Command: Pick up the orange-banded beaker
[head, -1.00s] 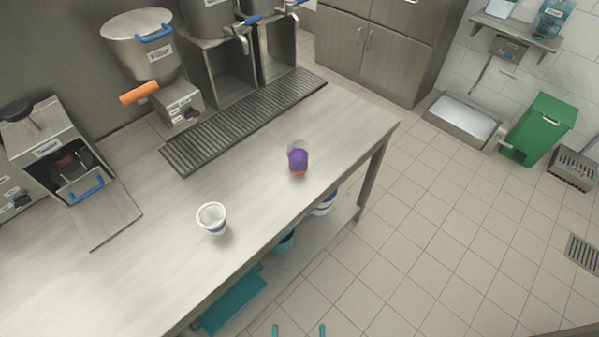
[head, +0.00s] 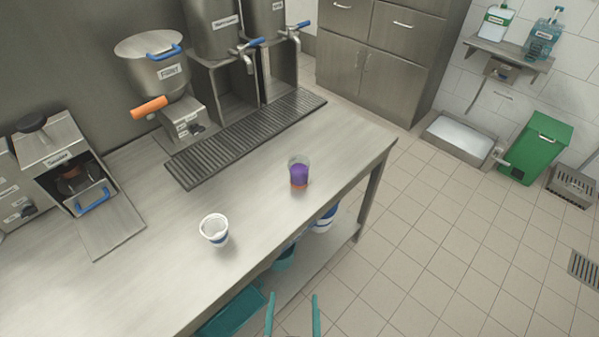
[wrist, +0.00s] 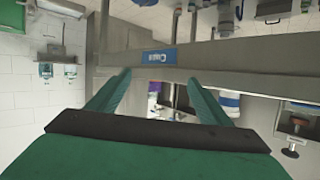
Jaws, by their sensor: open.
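The orange-banded beaker (head: 299,174) is a clear cup with purple contents and an orange band near its base. It stands upright on the steel counter, toward the front edge, in the head view. My gripper (head: 293,312) shows at the bottom of the head view as two teal fingers, set apart with nothing between them. It is in front of the counter, well short of the beaker. In the wrist view the open fingers (wrist: 158,82) point toward the counter's edge. I cannot make out the beaker there.
A white cup (head: 214,231) stands on the counter to the beaker's left. A ribbed drip tray (head: 245,138) and dispensers lie behind. Teal and white-blue items sit on the lower shelf. The counter's front edge (head: 330,204) lies between gripper and beaker.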

